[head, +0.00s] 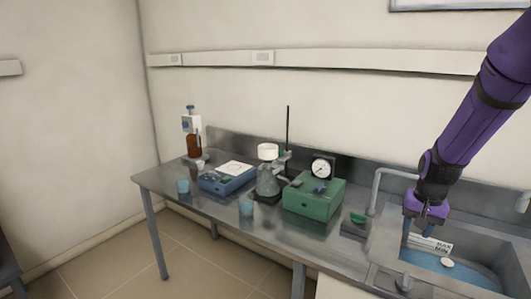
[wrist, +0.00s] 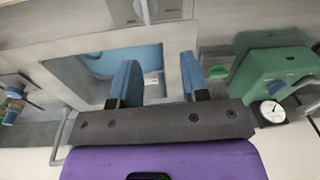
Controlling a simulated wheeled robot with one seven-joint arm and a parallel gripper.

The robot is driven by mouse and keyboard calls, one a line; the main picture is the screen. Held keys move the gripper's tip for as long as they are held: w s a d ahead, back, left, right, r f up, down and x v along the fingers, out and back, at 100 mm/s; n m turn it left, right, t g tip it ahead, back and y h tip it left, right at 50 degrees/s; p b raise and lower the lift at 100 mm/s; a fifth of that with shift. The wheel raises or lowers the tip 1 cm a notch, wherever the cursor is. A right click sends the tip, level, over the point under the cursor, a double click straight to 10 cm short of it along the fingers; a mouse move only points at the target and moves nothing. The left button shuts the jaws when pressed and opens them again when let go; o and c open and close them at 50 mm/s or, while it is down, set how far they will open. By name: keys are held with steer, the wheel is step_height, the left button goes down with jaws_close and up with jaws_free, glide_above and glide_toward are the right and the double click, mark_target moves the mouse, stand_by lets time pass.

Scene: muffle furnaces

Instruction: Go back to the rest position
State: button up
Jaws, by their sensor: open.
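My gripper (head: 419,228) hangs from my purple arm at the right of the head view, over the sink basin (head: 380,250). In the wrist view its two blue fingers (wrist: 158,84) stand apart with nothing between them. The basin (wrist: 75,72) shows behind them, with blue water (head: 450,268) in it.
A grey faucet (head: 376,190) rises just left of my gripper. A green box with a gauge (head: 313,198), a flask (head: 267,182), a blue device (head: 226,184), a brown bottle (head: 193,146) and blue beakers (head: 183,187) stand on the metal table. The floor (head: 190,255) in front is clear.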

steer(key=s+a+r+n+t, duration=0.1)
steer(key=s+a+r+n, duration=0.15)
steer(key=s+r, duration=0.4)
steer(key=s+a+r+n+t, duration=0.1)
steer(key=s+a+r, duration=0.3)
steer(key=r, duration=0.5)
steer(key=s+a+r+n+t, duration=0.1)
steer(key=s+r, duration=0.2)
steer(key=s, duration=0.4)
steer(key=s+a+r+n+t, duration=0.1)
steer(key=s+a+r, duration=0.1)
steer(key=s, duration=0.5)
steer(key=shift+v, duration=0.85)
